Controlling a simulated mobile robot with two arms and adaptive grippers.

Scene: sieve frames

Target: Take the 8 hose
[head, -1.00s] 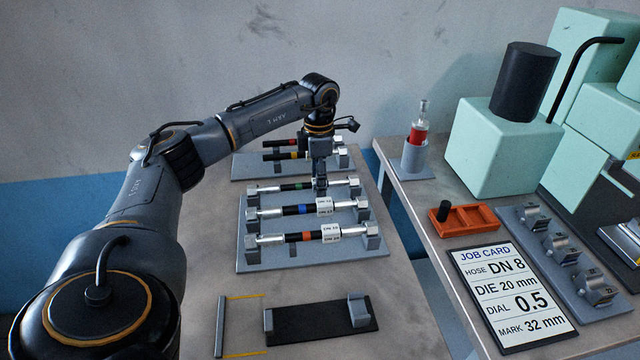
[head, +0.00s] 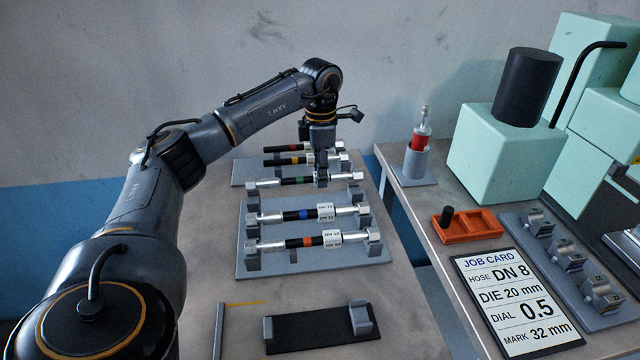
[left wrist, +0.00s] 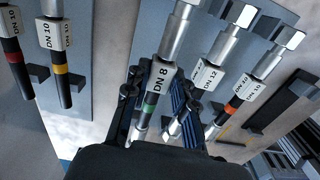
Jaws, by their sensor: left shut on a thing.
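The DN 8 hose (head: 297,181) is black with a green band and metal end fittings. In the left wrist view the label "DN 8" and the green band (left wrist: 150,107) show between the fingers (left wrist: 158,105). The blue-banded hose (head: 292,215) and the orange-banded hose (head: 293,242) lie in the front rack. My right gripper is out of view.
A back rack (head: 240,176) holds red-banded and yellow-banded hoses. A dark tray with grey end blocks (head: 319,331) lies at the front. On the right bench are a job card (head: 512,300) reading "HOSE DN 8", an orange tray (head: 482,225) and grey dies (head: 566,251).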

